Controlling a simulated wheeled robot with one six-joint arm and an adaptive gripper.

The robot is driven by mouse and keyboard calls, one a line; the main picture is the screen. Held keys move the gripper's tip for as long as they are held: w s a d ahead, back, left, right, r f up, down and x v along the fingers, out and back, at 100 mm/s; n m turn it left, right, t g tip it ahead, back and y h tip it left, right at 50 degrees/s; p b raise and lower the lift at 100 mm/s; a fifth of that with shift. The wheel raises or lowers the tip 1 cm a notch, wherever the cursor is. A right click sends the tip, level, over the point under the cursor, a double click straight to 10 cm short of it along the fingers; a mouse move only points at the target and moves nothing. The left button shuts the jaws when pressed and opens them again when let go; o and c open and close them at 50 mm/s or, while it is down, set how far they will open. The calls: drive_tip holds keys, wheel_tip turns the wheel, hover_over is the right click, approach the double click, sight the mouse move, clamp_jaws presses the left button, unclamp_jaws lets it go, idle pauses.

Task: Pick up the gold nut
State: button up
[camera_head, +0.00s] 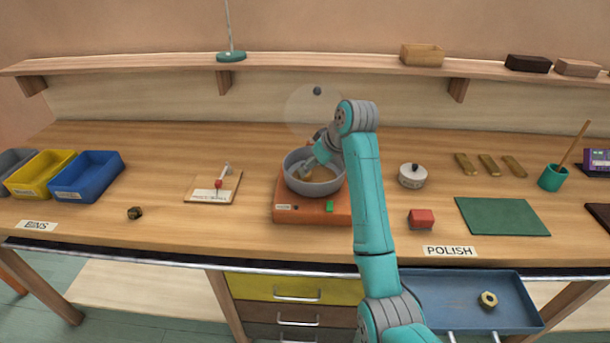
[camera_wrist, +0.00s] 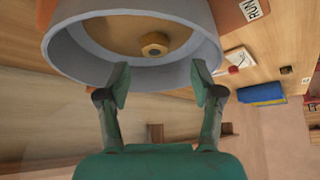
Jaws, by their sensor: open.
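A gold hex nut (camera_wrist: 155,44) lies on the tan floor inside a grey round pan (camera_wrist: 62,48), seen in the wrist view. The pan (camera_head: 293,178) sits on an orange base (camera_head: 300,213) in the head view. Another gold nut (camera_head: 488,300) lies in the open blue drawer (camera_head: 450,305) at the lower right. A small dark brassy nut-like piece (camera_head: 134,213) is on the bench at left. My gripper (camera_wrist: 162,85) is open and empty, its fingertips at the pan's near rim in the wrist view, apart from the nut. In the head view my gripper (camera_head: 309,163) is at the pan, partly hidden.
A pale see-through disc with a dark knob (camera_head: 317,91) shows behind the pan. A white lidded pot (camera_head: 412,175) and red block (camera_head: 421,218) stand to the right. Blue bin (camera_head: 88,177) and yellow bin (camera_head: 40,173) are at left. Bench between bins and clipboard is mostly clear.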

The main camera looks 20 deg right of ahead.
drive_tip(key=shift+w+d+x, duration=0.1)
drive_tip(key=shift+w+x, duration=0.1)
drive_tip(key=shift+x, duration=1.35)
drive_tip(key=shift+w+d+x, duration=0.1)
drive_tip(key=shift+w+x, duration=0.05)
drive_tip(key=shift+x, duration=1.4)
drive_tip(key=shift+r, duration=0.15)
clamp_jaws()
